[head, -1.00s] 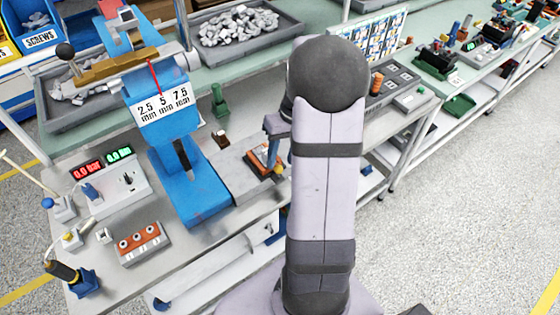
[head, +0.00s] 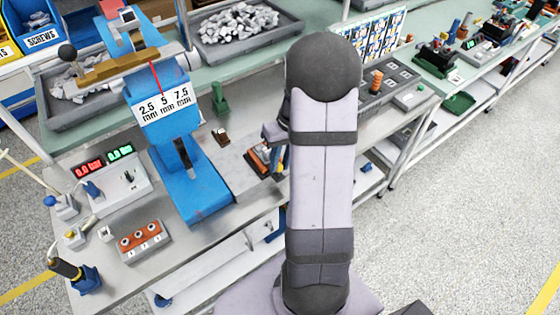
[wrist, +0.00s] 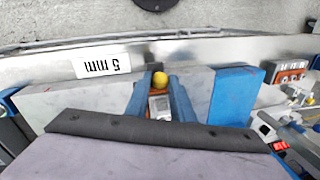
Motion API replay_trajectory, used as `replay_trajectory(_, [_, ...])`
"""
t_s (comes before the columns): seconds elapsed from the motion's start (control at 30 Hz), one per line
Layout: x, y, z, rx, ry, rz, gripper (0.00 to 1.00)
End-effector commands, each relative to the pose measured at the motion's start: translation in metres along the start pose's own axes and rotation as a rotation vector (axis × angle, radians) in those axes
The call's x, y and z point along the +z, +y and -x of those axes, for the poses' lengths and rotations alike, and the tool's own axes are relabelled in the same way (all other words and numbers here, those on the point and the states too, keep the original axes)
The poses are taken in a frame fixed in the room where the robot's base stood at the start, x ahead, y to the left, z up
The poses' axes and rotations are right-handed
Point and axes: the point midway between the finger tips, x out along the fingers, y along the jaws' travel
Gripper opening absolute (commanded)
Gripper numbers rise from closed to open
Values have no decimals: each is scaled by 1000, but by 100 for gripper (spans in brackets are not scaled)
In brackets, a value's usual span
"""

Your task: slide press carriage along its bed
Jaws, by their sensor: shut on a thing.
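The blue press (head: 190,185) stands on the bench at left centre, with a 2.5, 5 and 7.5 mm scale (head: 165,102) and a red pointer. To its right, the small orange carriage (head: 257,160) sits on the grey bed. My gripper's blue fingers (wrist: 160,90) are shut around the carriage's upright part, whose yellow top (wrist: 160,80) shows between them in the wrist view. The press base (wrist: 235,95) is to the right there, a short gap away. A "5 mm" label (wrist: 102,65) sits left of the fingers. My arm hides part of the bed in the head view.
A control box with red and green displays (head: 108,180), an orange-topped block with several round sockets (head: 142,240) and cables stand left of the press.

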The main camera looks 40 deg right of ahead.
Motion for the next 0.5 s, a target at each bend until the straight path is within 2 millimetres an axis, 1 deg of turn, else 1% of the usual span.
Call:
replay_trajectory(0.17, [-2,11,3,1,1,-2,0])
replay_trajectory(0.27, [-5,24,5,2,3,-3,0])
replay_trajectory(0.37, [-9,42,8,2,2,-4,0])
replay_trajectory(0.47, [-13,64,13,2,3,-5,0])
replay_trajectory(0.5, [-15,75,15,2,3,-5,0])
